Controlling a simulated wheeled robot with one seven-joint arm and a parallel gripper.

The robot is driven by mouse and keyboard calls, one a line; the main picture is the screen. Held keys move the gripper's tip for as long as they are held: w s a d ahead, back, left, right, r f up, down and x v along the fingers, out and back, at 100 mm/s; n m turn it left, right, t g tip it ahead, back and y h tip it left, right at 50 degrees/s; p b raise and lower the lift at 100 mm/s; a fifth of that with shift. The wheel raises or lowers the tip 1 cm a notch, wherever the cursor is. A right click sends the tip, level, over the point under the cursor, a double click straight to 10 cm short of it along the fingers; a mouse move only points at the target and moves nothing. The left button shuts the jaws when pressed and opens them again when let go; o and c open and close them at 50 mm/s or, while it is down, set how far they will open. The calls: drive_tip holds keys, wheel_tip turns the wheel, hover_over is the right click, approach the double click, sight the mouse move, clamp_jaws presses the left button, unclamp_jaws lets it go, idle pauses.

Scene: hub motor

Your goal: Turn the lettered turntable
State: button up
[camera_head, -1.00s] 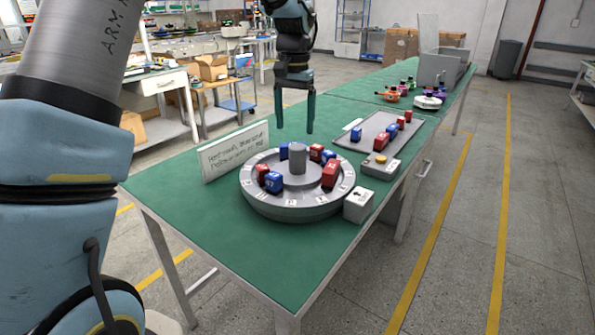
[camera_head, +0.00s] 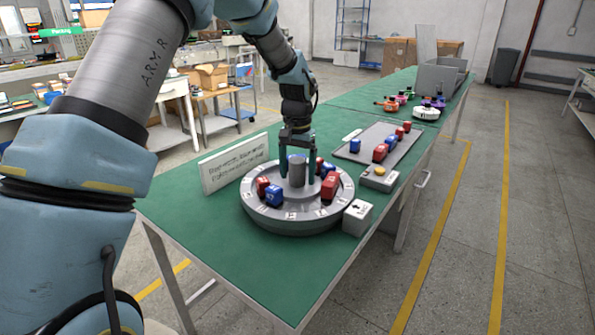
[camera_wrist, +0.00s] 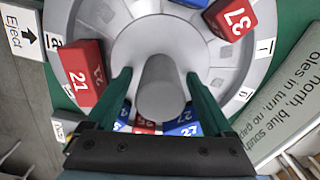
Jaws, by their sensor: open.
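The lettered turntable (camera_head: 290,222) is a round grey disc with letter tags on its rim, on the green table. A grey cylindrical hub (camera_head: 297,172) stands at its centre. Red and blue numbered blocks sit around the hub, among them a red block (camera_head: 330,187) and a blue block (camera_head: 273,195). My gripper (camera_head: 297,172) is lowered over the hub, pointing down, with its fingers apart on either side of it. In the wrist view the hub (camera_wrist: 165,88) lies between the open fingers, with a gap visible on each side; red block 21 (camera_wrist: 83,75) is close to one finger.
A white sign (camera_head: 233,163) stands behind the turntable. An "Eject" arrow block (camera_head: 357,217) is beside its rim. A box with a yellow button (camera_head: 380,177) and a grey tray (camera_head: 365,151) with several red and blue blocks lie to the right. The table's near corner is clear.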

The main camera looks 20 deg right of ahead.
drive_tip(key=shift+c, duration=0.2)
clamp_jaws()
idle(0.5)
